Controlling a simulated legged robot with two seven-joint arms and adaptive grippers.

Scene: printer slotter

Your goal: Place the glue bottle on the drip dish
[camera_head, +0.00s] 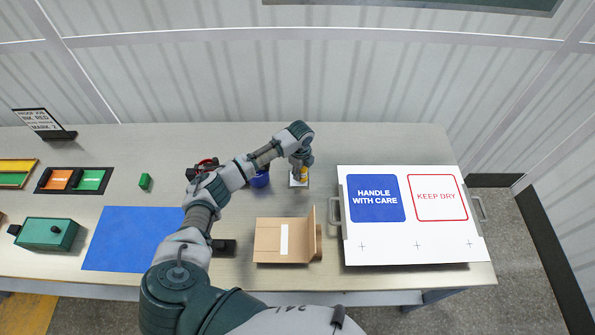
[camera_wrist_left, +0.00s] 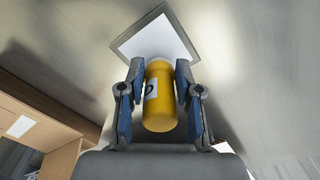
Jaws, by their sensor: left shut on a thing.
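The yellow glue bottle (camera_wrist_left: 160,98) is between the two fingers of my left gripper (camera_wrist_left: 158,92) in the left wrist view. Its side carries a pale label with a dark mark. The bottle shows small and yellow in the head view (camera_head: 302,175), below my left gripper (camera_head: 300,163), which is shut on it. A white square dish with a grey rim, likely the drip dish (camera_wrist_left: 157,38), lies just beyond the bottle in the wrist view. In the head view the dish (camera_head: 297,184) is mostly covered by gripper and bottle. I cannot tell whether the bottle touches it. My right gripper is out of view.
An open cardboard box (camera_head: 270,241) stands in front of the gripper. A large white board (camera_head: 415,240) with blue and red print is to its right. A blue round thing (camera_head: 260,179) is partly behind my arm. A blue mat (camera_head: 130,238) and green machine (camera_head: 48,234) are left.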

